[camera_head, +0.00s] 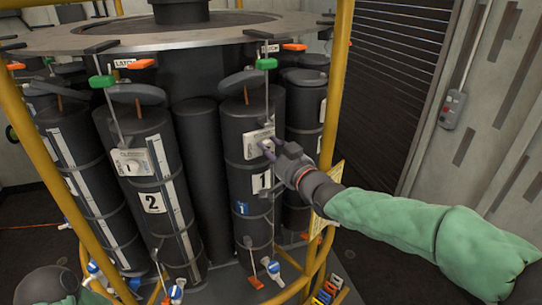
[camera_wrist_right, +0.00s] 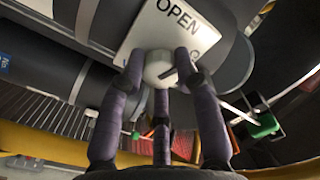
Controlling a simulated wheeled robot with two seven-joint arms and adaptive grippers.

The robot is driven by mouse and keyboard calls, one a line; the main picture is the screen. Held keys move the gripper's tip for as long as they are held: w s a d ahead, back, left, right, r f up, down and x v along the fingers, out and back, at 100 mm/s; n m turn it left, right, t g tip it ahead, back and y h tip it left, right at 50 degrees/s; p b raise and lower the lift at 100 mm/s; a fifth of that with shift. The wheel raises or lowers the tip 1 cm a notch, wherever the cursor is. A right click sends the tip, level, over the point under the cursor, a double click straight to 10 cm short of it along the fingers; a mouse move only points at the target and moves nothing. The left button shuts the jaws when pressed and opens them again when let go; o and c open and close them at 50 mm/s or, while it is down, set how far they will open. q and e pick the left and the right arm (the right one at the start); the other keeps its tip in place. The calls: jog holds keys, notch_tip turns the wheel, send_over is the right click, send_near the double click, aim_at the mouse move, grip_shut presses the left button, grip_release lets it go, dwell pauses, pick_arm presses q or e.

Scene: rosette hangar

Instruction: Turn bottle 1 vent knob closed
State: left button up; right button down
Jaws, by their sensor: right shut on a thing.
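Bottle 1 (camera_head: 240,182) is a tall grey cylinder at the middle of the rosette in the head view, with a "1" label. Its pale vent plate (camera_head: 257,140) faces me. My right gripper (camera_head: 268,149) reaches that plate from the right and hides most of the knob. In the right wrist view the white plate (camera_wrist_right: 187,30) reads "OPEN" at its top. The round white knob (camera_wrist_right: 158,66) with a dark pointer mark sits between my purple fingers, which are shut on it.
Bottle 2 (camera_head: 150,200) stands to the left with its own vent plate (camera_head: 130,164). Yellow posts (camera_head: 337,75) frame the rosette, one close to my right forearm. A grey ring (camera_head: 175,38) runs above the bottles. Green and orange tags hang near it.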

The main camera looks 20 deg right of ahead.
jog(key=shift+a+f+m+b, duration=0.15)
jog(key=shift+m+b, duration=0.4)
jog(key=shift+m, duration=2.75)
jog(key=shift+f+m+b, duration=0.2)
jog(key=shift+m+b, duration=0.3)
jog(key=shift+m, duration=2.8)
jog(key=c, duration=1.1)
grip_release()
jog(key=shift+o, duration=1)
jog(key=shift+r, duration=0.2)
